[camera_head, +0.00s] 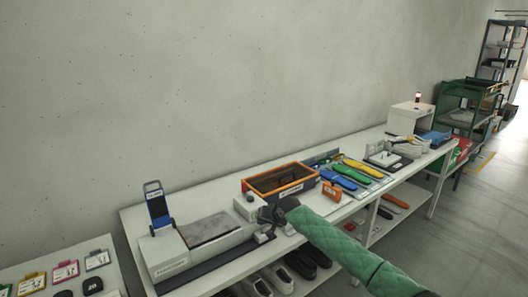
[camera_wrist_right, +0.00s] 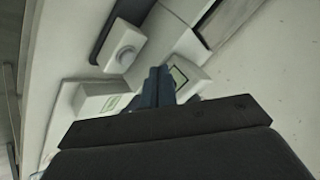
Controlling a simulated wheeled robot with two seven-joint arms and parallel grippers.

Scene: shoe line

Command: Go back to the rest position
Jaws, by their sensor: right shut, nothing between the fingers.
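My right arm, in a green quilted sleeve, reaches in from the lower right in the head view. Its dark gripper (camera_head: 270,216) is over the white bench, beside the right end of a white machine. In the right wrist view the two fingers (camera_wrist_right: 157,86) are together with nothing between them. They point at small white blocks on the bench, and I cannot tell whether they touch one. My left gripper is in neither view.
An orange-rimmed box (camera_head: 262,191), coloured insoles (camera_head: 346,176) and a white shoe (camera_head: 412,147) are along the bench. Shoes (camera_head: 278,277) sit on the shelf below. The floor at right (camera_head: 476,225) is clear.

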